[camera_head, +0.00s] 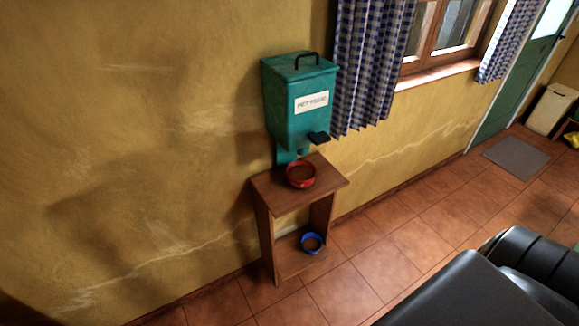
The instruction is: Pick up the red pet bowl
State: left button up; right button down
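The red pet bowl (301,183) sits upright on the top of a small wooden stand (331,181). It is below the spout of a green wall-mounted pet food dispenser (290,115), and its inside looks brown. Neither my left gripper nor my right gripper shows in the head view.
A blue bowl (311,250) sits on the lower shelf of the stand. The stand is against the yellow wall (150,150). The tiled floor (400,225) is clear to its right. A dark mat (515,158) lies by the green door. Black parts, apparently mine, fill the lower right.

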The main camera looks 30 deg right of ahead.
aim_at(302, 175)
jog(key=z, duration=2.25)
jog(key=i, duration=3.15)
jog(key=u, duration=3.55)
